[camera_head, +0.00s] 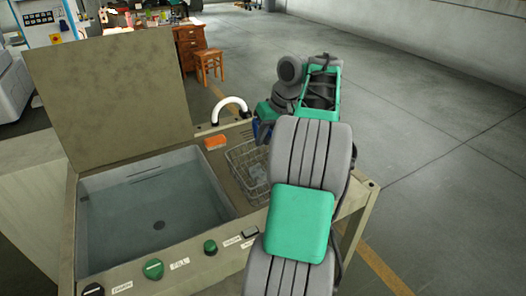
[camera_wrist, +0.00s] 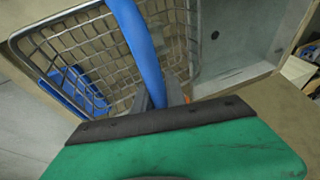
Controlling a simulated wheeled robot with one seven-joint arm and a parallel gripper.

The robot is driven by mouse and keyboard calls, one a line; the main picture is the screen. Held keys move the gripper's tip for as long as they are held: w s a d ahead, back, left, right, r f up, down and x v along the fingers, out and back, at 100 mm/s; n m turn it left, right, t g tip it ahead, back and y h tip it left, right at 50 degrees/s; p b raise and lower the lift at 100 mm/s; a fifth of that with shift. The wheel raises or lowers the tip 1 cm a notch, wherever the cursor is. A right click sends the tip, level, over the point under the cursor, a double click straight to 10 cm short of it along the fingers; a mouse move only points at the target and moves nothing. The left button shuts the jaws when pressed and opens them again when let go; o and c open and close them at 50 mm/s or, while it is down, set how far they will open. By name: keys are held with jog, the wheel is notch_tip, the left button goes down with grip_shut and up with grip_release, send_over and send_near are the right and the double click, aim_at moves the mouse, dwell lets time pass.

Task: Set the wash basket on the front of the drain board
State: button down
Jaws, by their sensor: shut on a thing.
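The wire wash basket (camera_head: 240,160) is over the drain board (camera_head: 222,168), to the right of the water tank, partly hidden behind my arm. Something pale lies inside it. In the wrist view the basket (camera_wrist: 58,48) fills the upper left, with its blue handle (camera_wrist: 140,42) running down to my gripper (camera_wrist: 163,98). My gripper is shut on that handle. A blue patch (camera_wrist: 78,92) shows at the mesh on the left. I cannot tell whether the basket's underside touches the board.
An orange block (camera_head: 215,142) and a white curved pipe (camera_head: 232,104) are at the back of the board. The tank (camera_head: 155,212) has its lid (camera_head: 108,95) raised. Green knobs (camera_head: 153,269) line the front panel. Open floor lies to the right.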

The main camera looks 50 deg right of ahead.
jog(key=shift+w+d+f+b, duration=0.25)
jog(key=shift+w+f+b, duration=0.05)
jog(key=shift+f, duration=0.65)
jog(key=shift+w+d+f+b, duration=0.2)
jog(key=shift+w+f+b, duration=0.15)
jog(key=shift+f, duration=0.55)
jog(key=shift+w+d+f+b, duration=0.25)
jog(key=shift+w+f, duration=0.05)
jog(key=shift+f, duration=0.65)
jog(key=c, duration=1.4)
grip_release()
jog(key=shift+f, duration=0.1)
jog(key=shift+o, duration=0.2)
